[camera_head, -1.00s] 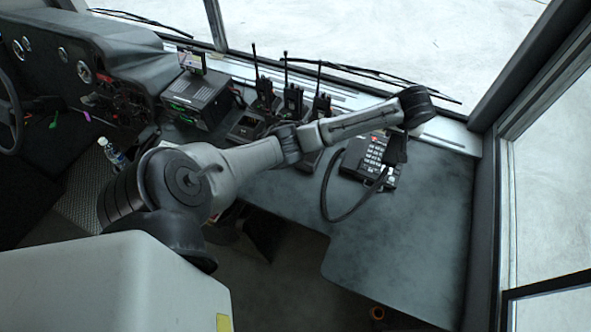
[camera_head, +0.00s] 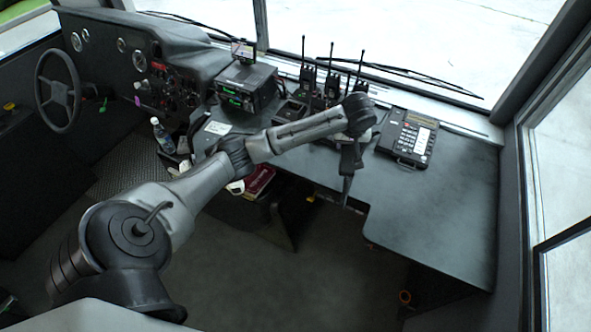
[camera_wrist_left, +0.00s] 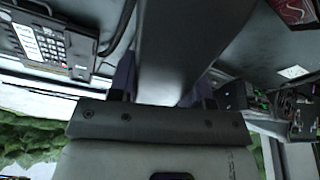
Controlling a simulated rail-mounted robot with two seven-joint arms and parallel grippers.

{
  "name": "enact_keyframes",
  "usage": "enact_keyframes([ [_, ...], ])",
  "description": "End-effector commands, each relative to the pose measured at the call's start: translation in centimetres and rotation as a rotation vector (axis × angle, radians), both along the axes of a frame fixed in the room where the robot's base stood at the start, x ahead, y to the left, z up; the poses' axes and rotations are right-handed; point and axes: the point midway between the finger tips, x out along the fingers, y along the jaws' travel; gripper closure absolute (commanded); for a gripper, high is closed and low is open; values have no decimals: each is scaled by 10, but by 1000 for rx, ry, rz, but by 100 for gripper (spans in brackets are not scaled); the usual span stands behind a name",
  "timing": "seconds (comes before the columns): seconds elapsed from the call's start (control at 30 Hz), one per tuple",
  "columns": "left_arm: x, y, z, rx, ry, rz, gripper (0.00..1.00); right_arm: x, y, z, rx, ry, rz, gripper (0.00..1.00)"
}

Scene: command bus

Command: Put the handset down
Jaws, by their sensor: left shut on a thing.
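My left gripper (camera_head: 352,143) is shut on a dark handset (camera_head: 347,175) and holds it to the left of the desk phone, by the desk's front edge. The handset hangs steeply downward in the head view. The left wrist view shows the long grey handset (camera_wrist_left: 182,45) between the fingers (camera_wrist_left: 163,85). The phone base (camera_head: 408,138), black with a pale keypad, lies on the desk at the right; it also shows in the left wrist view (camera_wrist_left: 45,42). A black cord (camera_wrist_left: 120,28) runs beside the base. My right gripper is out of view.
Upright radios (camera_head: 332,82) with antennas stand along the window behind my gripper. A radio unit with a small screen (camera_head: 247,88) is further left. The desk (camera_head: 440,205) is clear in front of the phone. A bottle (camera_head: 162,135) stands at the left.

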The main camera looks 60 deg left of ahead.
Motion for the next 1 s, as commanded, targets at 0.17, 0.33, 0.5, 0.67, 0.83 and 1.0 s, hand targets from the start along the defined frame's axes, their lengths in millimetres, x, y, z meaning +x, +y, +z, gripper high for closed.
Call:
enact_keyframes([
  [0.17, -6, 7, -6, -17, 14, 61, 83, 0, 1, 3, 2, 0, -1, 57],
  [0.33, -19, 38, -24, -24, 22, 70, 83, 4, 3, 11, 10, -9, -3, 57],
  [0.5, -32, 69, -45, -25, 20, 70, 83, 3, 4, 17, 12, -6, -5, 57],
  [0.67, -41, 91, -60, -26, 19, 68, 83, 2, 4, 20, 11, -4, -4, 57],
  [0.83, -45, 103, -69, -27, 17, 67, 83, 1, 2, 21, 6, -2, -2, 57],
  [1.0, -47, 105, -75, -28, 18, 66, 83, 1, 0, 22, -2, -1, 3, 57],
])
